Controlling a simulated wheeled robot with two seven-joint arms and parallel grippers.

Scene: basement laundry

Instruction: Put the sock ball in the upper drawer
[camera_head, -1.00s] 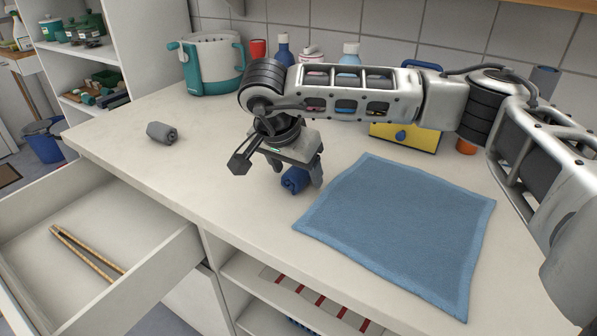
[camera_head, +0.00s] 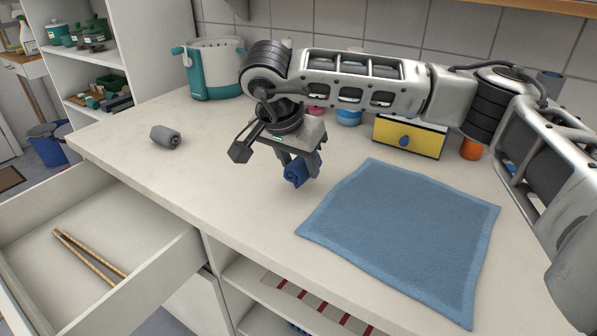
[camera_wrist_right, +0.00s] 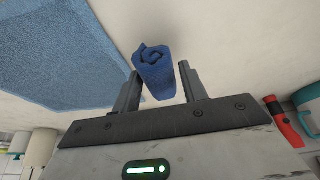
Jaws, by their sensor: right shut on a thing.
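The blue rolled sock ball (camera_head: 296,174) is between the fingers of my right gripper (camera_head: 299,168), which is shut on it and holds it just above the counter. In the right wrist view, the sock ball (camera_wrist_right: 155,75) shows its spiral end between the two fingers (camera_wrist_right: 160,80). The upper drawer (camera_head: 150,262) stands pulled open at the lower left, below counter level. A pair of light wooden sticks (camera_head: 88,255) lies in it, with bare floor around them. My left gripper is not in view.
A grey rolled bundle (camera_head: 166,137) lies on the counter (camera_head: 215,150) between my gripper and the drawer side. A blue cloth (camera_head: 405,235) lies flat to the right. A teal-and-white container (camera_head: 214,70) and a yellow-fronted box (camera_head: 409,136) stand behind.

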